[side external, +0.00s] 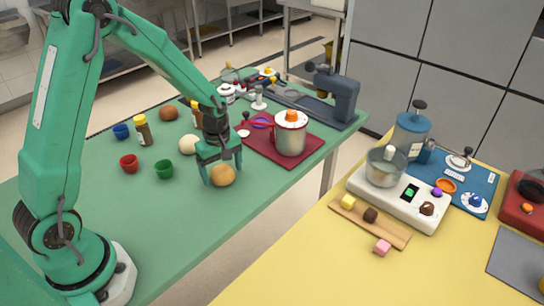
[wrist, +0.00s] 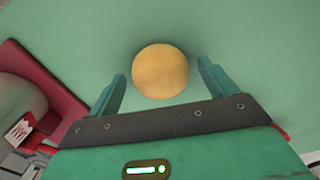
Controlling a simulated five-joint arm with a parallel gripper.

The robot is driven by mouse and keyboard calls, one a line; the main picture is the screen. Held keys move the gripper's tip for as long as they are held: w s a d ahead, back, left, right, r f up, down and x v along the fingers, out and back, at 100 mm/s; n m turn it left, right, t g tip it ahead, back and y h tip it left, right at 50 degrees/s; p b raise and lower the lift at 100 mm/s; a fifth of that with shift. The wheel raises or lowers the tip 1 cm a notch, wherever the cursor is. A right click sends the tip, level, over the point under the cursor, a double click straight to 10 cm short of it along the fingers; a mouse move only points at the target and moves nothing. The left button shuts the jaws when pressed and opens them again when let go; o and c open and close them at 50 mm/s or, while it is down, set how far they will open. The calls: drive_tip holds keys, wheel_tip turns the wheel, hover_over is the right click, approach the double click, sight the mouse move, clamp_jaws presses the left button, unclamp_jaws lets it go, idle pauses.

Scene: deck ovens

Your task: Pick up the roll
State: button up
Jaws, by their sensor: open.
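A round golden-tan roll (side external: 222,176) rests on the green table (side external: 238,210) near its front edge. In the wrist view the roll (wrist: 160,71) lies between the two fingers, with a gap on each side. My gripper (side external: 221,173) is open, pointing down over the roll, with one finger on either side of it. The wrist view shows the open fingers of my gripper (wrist: 161,74) too. The fingers partly cover the roll's top in the side view.
A pale ball (side external: 188,145) and a brown ball (side external: 168,113) lie behind. A red mat (side external: 255,152) with a metal pot (side external: 291,138) is right. A gap separates the yellow table (side external: 300,270).

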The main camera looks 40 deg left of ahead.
drive_tip(key=shift+f, duration=0.4)
drive_tip(key=shift+c, duration=0.3)
drive_tip(key=c, duration=1)
